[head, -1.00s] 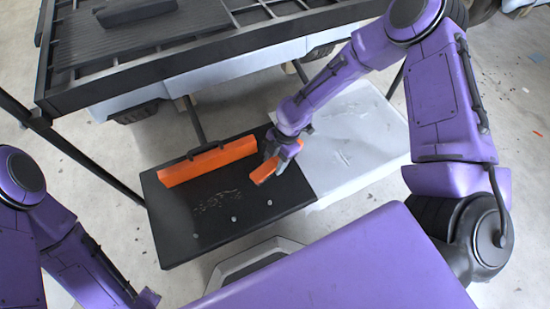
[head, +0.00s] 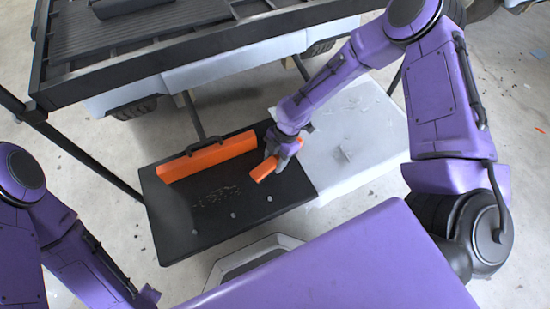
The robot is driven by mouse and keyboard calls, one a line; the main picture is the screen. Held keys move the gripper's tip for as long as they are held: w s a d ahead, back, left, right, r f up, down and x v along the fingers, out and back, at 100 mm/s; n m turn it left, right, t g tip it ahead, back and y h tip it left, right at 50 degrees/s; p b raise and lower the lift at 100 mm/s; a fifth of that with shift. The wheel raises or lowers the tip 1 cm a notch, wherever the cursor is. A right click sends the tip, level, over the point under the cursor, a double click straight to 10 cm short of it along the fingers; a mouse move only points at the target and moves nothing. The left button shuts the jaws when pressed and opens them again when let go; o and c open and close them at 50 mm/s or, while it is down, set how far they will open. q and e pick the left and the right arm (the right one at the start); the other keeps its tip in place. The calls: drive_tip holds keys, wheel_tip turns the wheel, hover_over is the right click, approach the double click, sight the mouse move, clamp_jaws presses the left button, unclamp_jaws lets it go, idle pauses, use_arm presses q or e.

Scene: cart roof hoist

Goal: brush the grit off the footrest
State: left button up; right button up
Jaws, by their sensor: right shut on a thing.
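The footrest (head: 185,240) is a black board with several pale round studs, low in the middle of the head view. A patch of grit (head: 216,197) lies on its middle. My right gripper (head: 276,158) is shut on an orange brush (head: 264,169) over the footrest's right part, to the right of the grit. Whether the brush touches the board I cannot tell. My left arm comes in at the lower left, and its gripper is not visible.
A long orange bar with a black handle (head: 208,158) lies along the footrest's back edge. A pale panel (head: 355,140) adjoins the footrest on the right. The cart roof's dark rack (head: 120,88) fills the top left. A dark post (head: 80,152) stands left of the footrest.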

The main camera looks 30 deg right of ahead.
drive_tip(key=shift+f+b, duration=0.65)
drive_tip(key=shift+f, duration=0.35)
drive_tip(key=shift+a, duration=8.65)
drive_tip(key=shift+a+b, duration=0.4)
drive_tip(key=shift+a, duration=2.4)
drive_tip(key=shift+a+b, duration=0.55)
drive_tip(key=shift+a, duration=2.55)
